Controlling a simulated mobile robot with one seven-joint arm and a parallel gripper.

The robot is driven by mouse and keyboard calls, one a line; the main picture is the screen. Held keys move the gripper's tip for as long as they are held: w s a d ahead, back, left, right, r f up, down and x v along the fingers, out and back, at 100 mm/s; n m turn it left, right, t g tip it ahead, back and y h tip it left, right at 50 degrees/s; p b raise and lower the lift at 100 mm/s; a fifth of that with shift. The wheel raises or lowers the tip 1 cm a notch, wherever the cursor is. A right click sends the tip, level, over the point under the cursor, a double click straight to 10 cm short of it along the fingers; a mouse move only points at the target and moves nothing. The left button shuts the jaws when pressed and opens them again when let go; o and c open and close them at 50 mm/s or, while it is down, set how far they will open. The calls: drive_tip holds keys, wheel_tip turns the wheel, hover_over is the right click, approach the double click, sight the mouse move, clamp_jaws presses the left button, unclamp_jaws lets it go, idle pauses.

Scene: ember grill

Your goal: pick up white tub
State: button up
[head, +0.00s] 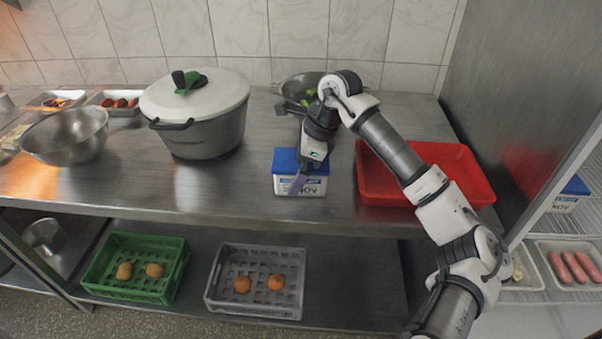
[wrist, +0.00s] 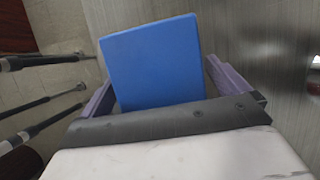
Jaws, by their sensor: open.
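The white tub (head: 288,186) with a blue lid stands on the steel counter, near its front edge, in the middle of the head view. Its label reads "NOV". In the wrist view its blue lid (wrist: 155,62) fills the middle, between the two purple fingers of my gripper (wrist: 165,90). In the head view my gripper (head: 300,183) points down at the tub, with a finger in front of its face. The jaws are open, one finger on each side of the tub. Whether either finger touches it I cannot tell.
A red tray (head: 375,185) lies right of the tub. A large lidded pot (head: 205,130) stands to the left, and a pan (head: 295,85) is behind. A steel bowl (head: 65,140) is at far left. Green (head: 130,292) and grey (head: 255,310) crates sit on the shelf below.

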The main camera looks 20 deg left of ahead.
idle(0.3)
drive_tip(key=c, duration=1.2)
drive_tip(key=shift+c, duration=0.9)
drive_tip(key=shift+r, duration=0.1)
